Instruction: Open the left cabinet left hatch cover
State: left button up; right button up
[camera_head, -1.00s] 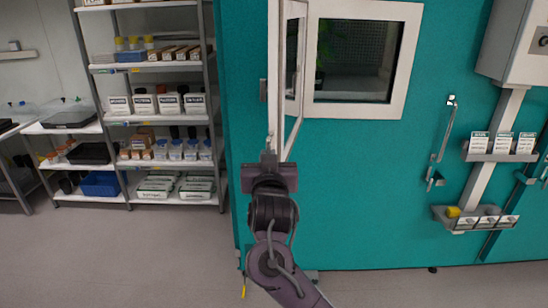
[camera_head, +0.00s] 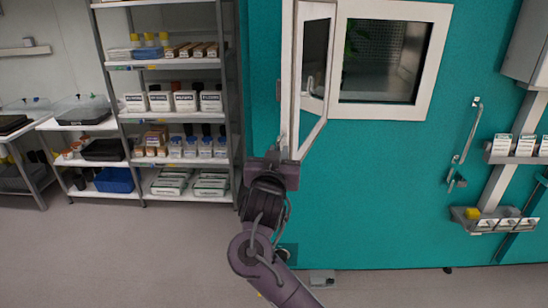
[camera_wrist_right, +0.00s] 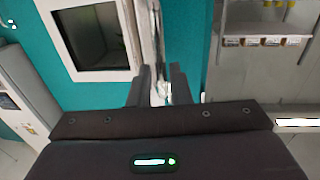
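The left hatch cover (camera_head: 312,70) is a white-framed glass panel swung out from the teal cabinet, left of the white-framed window opening (camera_head: 437,60). My right gripper (camera_head: 277,153) is at the lower end of the cover's free edge. The window (camera_wrist_right: 100,35) shows left of the fingers there. My left gripper is not in view.
A metal shelf rack (camera_head: 232,90) with boxes and bottles stands left of the teal cabinet (camera_head: 370,200). A door handle (camera_head: 468,130) and a small holder rack (camera_head: 490,222) are on the right. The grey floor (camera_head: 130,260) in front is clear.

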jog(key=shift+o, duration=1.2)
jog(key=shift+w+f, duration=0.1)
jog(key=shift+f, duration=0.05)
jog(key=s+a+p, duration=0.1)
jog(key=s+p, duration=0.3)
jog(key=s, duration=0.3)
jog(key=shift+s+f, duration=0.15)
jog(key=shift+s, duration=0.1)
jog(key=shift+c, duration=0.4)
